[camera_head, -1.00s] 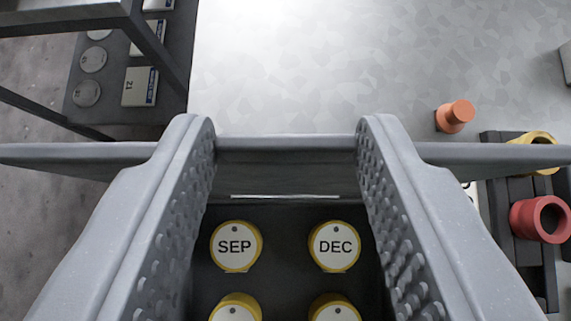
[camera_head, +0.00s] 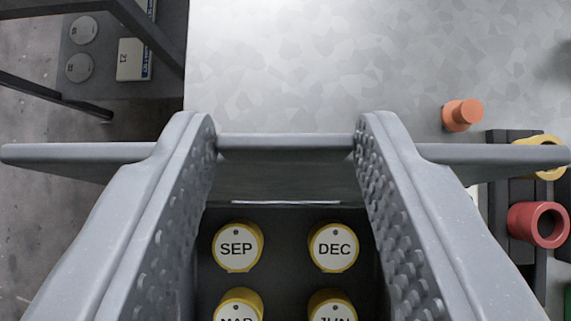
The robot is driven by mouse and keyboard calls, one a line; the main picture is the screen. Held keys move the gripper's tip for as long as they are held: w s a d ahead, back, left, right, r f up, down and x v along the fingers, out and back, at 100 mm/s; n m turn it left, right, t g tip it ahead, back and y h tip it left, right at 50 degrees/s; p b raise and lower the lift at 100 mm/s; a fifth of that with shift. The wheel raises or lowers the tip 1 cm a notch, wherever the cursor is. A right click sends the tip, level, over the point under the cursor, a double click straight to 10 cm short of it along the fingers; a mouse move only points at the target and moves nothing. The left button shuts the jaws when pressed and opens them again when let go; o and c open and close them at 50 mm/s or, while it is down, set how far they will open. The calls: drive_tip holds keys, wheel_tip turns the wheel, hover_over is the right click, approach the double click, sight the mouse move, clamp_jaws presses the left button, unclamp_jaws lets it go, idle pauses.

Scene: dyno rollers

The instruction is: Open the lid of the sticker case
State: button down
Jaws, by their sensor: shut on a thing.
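The sticker case (camera_head: 288,270) is dark and lies at the bottom centre. Round yellow-rimmed stickers show in it, with SEP (camera_head: 237,248) and DEC (camera_head: 333,248) in full and two more cut off by the lower edge. A grey lid (camera_head: 285,150) stands raised at the far side of these stickers, seen nearly edge-on, and spans the space between my fingers. My gripper (camera_head: 286,135) has one grey, dimpled finger on each side and is shut on the lid. The fingers hide the case's sides. Its near part is out of frame.
An orange peg (camera_head: 462,115) stands on the pale worktop (camera_head: 320,60) at right. A red ring (camera_head: 538,225) and a yellow ring (camera_head: 549,150) sit by a dark rack on the right. A dark-framed shelf with discs and boxes (camera_head: 134,60) is at upper left.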

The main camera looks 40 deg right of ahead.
drive_tip(key=c, duration=0.8)
unclamp_jaws()
drive_tip(key=shift+w+a+r, duration=0.1)
drive_tip(key=shift+w+r, duration=0.1)
drive_tip(key=shift+w, duration=0.1)
drive_tip(key=shift+c, duration=0.2)
drive_tip(key=shift+s, duration=0.2)
drive_tip(key=b+v, duration=0.2)
drive_tip(key=v, duration=1.1)
drive_tip(key=shift+s+r+b, duration=0.15)
drive_tip(key=shift+r+b, duration=0.05)
drive_tip(key=shift+b, duration=0.1)
